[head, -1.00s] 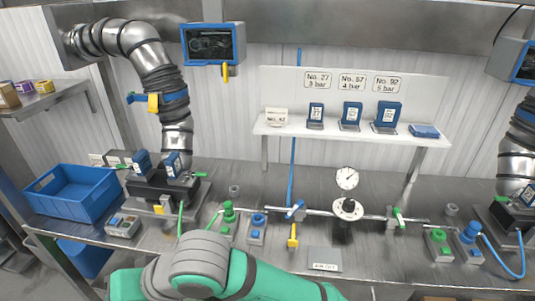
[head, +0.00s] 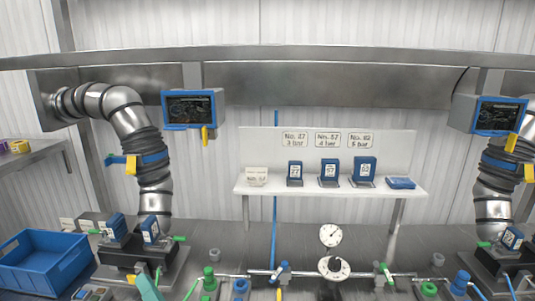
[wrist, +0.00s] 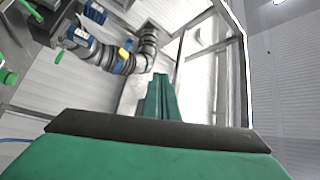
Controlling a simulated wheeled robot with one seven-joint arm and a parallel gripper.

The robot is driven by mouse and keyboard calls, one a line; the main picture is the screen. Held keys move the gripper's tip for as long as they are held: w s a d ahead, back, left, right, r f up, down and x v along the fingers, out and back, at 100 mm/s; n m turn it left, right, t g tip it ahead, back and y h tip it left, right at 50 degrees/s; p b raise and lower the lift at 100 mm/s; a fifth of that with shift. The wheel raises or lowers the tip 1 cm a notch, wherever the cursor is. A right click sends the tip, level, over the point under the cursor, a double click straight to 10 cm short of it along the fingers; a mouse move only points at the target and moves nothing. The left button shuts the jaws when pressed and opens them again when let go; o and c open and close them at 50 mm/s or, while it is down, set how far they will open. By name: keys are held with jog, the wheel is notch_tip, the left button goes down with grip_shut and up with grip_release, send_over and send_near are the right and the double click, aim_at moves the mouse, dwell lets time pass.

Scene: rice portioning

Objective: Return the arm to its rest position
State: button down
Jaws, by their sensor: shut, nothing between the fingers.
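My gripper (wrist: 160,82) shows in the wrist view as two green fingers pressed together, with nothing between them. It points into free air, apart from any surface. In the head view only a small teal piece of my arm shows at the bottom left edge, in front of the black block under the left pipe. The rest of the arm is out of that view.
A blue crate (head: 45,262) stands at the left. A ribbed steel pipe (head: 125,112) drops to the bench; it also shows tilted in the wrist view (wrist: 128,62). A white shelf (head: 330,190) with blue cartridges, a gauge (head: 331,235) and several valves line the back.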

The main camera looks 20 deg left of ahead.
jog(key=d+f+m+t+h, duration=0.8)
jog(key=d+f+h, duration=0.6)
jog(key=d+f, duration=0.6)
jog(key=s+d+f+n+h, duration=0.1)
jog(key=s+d+f+n, duration=0.1)
jog(key=s+d+f, duration=0.2)
jog(key=s+d+f+n+g+h, duration=0.1)
jog(key=s+d+f+n+h, duration=0.1)
jog(key=s, duration=0.7)
jog(key=s+d+f+n+g+h, duration=0.1)
jog(key=s+d+f+n+h, duration=0.1)
jog(key=s+d+f, duration=0.4)
jog(key=shift+s+d+n, duration=0.55)
jog(key=shift+d+n, duration=0.15)
jog(key=shift+d, duration=0.25)
jog(key=c, duration=2.3)
grip_release()
jog(key=shift+s+d, duration=0.15)
jog(key=shift+s, duration=0.2)
jog(key=o, duration=0.6)
jog(key=shift+s+d, duration=0.1)
jog(key=shift+s, duration=0.1)
jog(key=shift+w, duration=0.1)
